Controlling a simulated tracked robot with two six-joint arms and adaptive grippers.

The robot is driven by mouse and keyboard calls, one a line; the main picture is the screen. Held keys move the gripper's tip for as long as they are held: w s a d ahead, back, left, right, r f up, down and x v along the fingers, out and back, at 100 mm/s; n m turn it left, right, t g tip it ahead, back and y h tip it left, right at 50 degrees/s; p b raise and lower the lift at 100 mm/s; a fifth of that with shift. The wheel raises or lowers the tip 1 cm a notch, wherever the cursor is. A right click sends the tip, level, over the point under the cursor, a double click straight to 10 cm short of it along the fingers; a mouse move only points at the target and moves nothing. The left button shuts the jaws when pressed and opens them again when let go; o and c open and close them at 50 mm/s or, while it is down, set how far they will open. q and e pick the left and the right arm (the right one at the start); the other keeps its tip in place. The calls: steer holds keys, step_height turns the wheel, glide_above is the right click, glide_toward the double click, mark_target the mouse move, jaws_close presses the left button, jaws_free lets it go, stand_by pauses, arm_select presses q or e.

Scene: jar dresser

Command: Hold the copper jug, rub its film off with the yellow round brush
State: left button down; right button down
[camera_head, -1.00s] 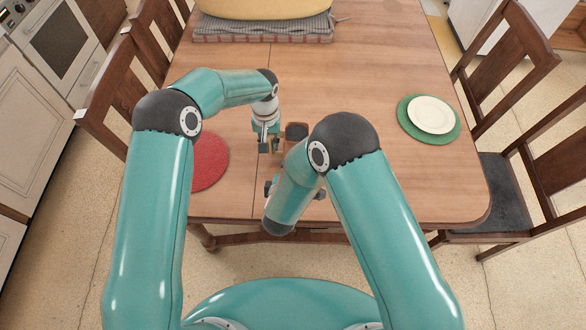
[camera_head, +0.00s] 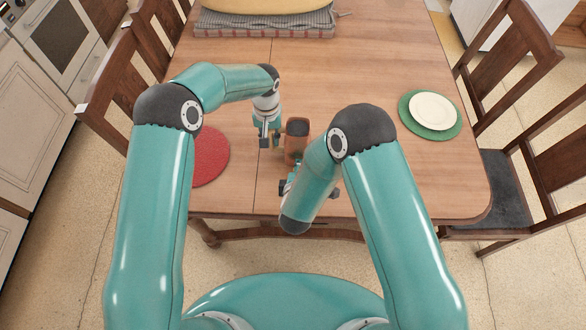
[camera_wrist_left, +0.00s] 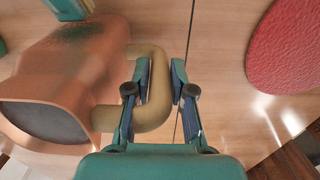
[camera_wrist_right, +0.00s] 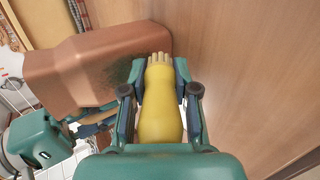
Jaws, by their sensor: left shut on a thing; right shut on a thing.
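The copper jug (camera_head: 297,143) stands upright on the table, its dark opening on top. In the left wrist view, my left gripper (camera_wrist_left: 160,78) is shut on the brass-coloured handle (camera_wrist_left: 153,105) of the jug (camera_wrist_left: 60,75). A dark greenish film patch (camera_wrist_left: 88,32) shows on the jug's side. In the right wrist view, my right gripper (camera_wrist_right: 161,78) is shut on the yellow brush (camera_wrist_right: 160,112). Its pale bristles (camera_wrist_right: 160,59) are beside the jug (camera_wrist_right: 95,65), close to a dark film patch (camera_wrist_right: 124,78). I cannot tell whether they touch. The right arm hides the brush in the head view.
A red round mat (camera_head: 208,158) lies left of the jug. A white plate on a green mat (camera_head: 404,112) sits at the right. A large yellow vessel (camera_head: 265,5) rests on a folded cloth (camera_head: 265,30) at the back. The table between is clear.

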steer(key=shift+d, duration=1.1)
steer(key=shift+w+d+r, duration=0.1)
steer(key=shift+d+r, duration=0.2)
steer(key=shift+r, duration=0.5)
steer(key=shift+w+a+r, duration=0.1)
steer(key=shift+a, duration=1.65)
steer(key=shift+w+a+r, duration=0.1)
steer(key=shift+a, duration=1.65)
steer(key=shift+s+a+r, duration=0.1)
steer(key=shift+a+r, duration=0.25)
steer(key=shift+r, duration=0.2)
steer(key=shift+d+r, duration=0.15)
steer(key=shift+d, duration=1.55)
steer(key=shift+d+r, duration=0.15)
steer(key=shift+d, duration=1.55)
steer(key=shift+d+r, duration=0.2)
steer(key=shift+d, duration=0.3)
steer(key=shift+a+r, duration=0.1)
steer(key=shift+a, duration=3.4)
